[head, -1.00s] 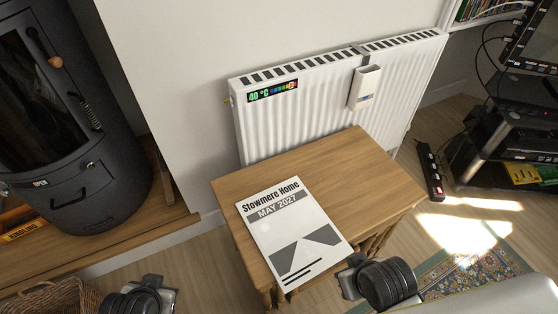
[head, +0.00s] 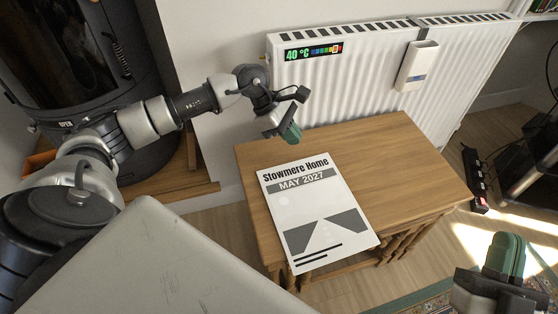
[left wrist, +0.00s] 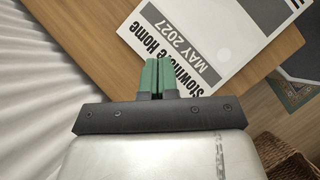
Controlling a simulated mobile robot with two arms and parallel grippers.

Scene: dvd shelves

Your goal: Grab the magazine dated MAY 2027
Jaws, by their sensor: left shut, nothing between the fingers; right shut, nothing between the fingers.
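The magazine (head: 310,211) lies flat on the wooden table (head: 400,170), with "Stowmere Home" and "MAY 2027" printed at its top. Its lower edge reaches the table's front edge. My left gripper (head: 292,134) is above the table's back left part, beyond the magazine's title edge, shut and empty. In the left wrist view, the green fingertips (left wrist: 156,62) are together beside the title edge of the magazine (left wrist: 215,40); whether they touch it cannot be told. My right gripper (head: 504,257) is at the lower right of the head view, away from the magazine, shut and empty.
A white radiator (head: 350,90) stands right behind the table, with a small white box (head: 416,66) on it. A dark stove (head: 70,60) is at the left. A power strip (head: 475,180) lies on the floor at right. The table's right half is clear.

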